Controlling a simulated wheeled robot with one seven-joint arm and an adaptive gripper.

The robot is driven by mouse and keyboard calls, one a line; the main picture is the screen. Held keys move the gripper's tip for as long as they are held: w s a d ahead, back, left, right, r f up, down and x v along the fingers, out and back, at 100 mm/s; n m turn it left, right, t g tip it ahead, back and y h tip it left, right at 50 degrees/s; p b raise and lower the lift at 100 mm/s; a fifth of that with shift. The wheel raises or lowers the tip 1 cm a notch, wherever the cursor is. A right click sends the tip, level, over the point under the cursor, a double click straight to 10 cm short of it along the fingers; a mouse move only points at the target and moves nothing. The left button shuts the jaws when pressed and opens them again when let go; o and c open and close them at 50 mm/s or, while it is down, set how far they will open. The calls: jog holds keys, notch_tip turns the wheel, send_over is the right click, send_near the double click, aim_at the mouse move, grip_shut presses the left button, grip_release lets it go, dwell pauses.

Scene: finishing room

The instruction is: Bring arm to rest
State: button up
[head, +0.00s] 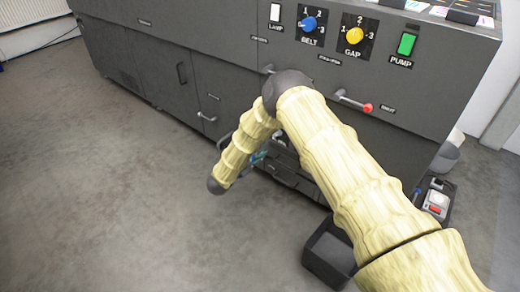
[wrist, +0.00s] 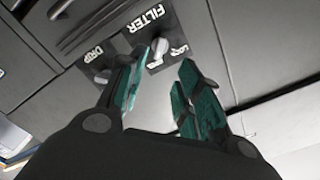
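My arm, in a pale yellow ribbed cover, reaches from the lower right of the head view to a dark elbow in front of the grey machine (head: 235,100), then bends down to the left. My gripper (head: 258,157) is mostly hidden behind the arm there; only a bit of teal shows. In the wrist view my gripper (wrist: 164,68) has its two teal-padded fingers apart, with nothing between them. The fingers point toward a dark panel with a FILTER knob (wrist: 157,52) and a DRIP knob (wrist: 101,75). I cannot tell whether a fingertip touches the panel.
The machine front carries a blue BELT knob (head: 309,24), a yellow GAP knob (head: 354,35), a green PUMP switch (head: 406,44) and a red-tipped lever (head: 352,101). A black bin (head: 328,256) stands on the floor beside my arm. The floor at left (head: 90,200) is clear.

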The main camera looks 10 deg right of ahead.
dwell(0.4)
jog(key=s+f+n+g+y, duration=0.1)
jog(key=s+f+n+y, duration=0.45)
jog(key=s+f, duration=0.35)
jog(key=s+f+n+y, duration=0.5)
jog(key=s+f+n, duration=0.2)
jog(key=s, duration=0.5)
jog(key=s+d+r+n+g+y, duration=0.1)
jog(key=s+d+n+g, duration=0.15)
jog(key=s, duration=0.95)
jog(key=s+d+r+n+g+y, duration=0.15)
jog(key=s+g, duration=0.25)
jog(key=s, duration=0.8)
jog(key=s+d+n+g+y, duration=0.1)
jog(key=s+n+g, duration=0.25)
jog(key=s, duration=0.85)
notch_tip(320, 180, up, 30)
jog(key=p, duration=3.1)
jog(key=shift+w+a+m, duration=0.15)
jog(key=shift+w+m, duration=0.15)
jog(key=shift+m, duration=0.1)
jog(key=shift+w+a+r, duration=0.1)
